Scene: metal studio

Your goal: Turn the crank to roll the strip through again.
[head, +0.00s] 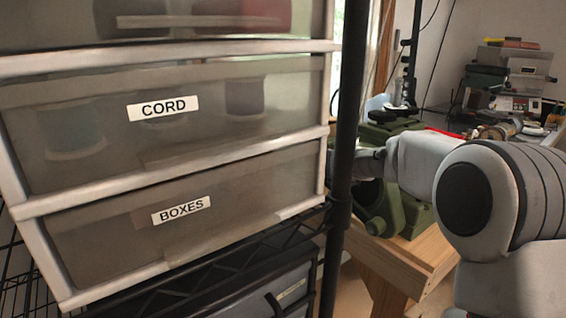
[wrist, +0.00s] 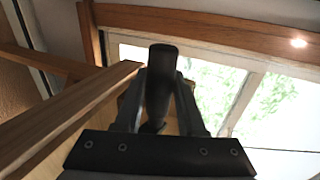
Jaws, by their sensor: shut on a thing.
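The green rolling mill (head: 401,205) stands on a wooden bench (head: 425,258), right of a black post in the head view. My arm reaches across in front of the mill, and the post hides its far end. In the wrist view my gripper (wrist: 162,82) is shut on a dark, rounded crank handle (wrist: 162,60), with one finger on each side. The rest of the crank is mostly hidden. I cannot make out the strip in either view.
The black post (head: 352,110) and a rack with drawers marked CORD (head: 235,143) and BOXES (head: 250,205) fill the left. Behind the mill is a cluttered bench with a machine (head: 512,75). The wrist view shows a wood-framed window (wrist: 262,105).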

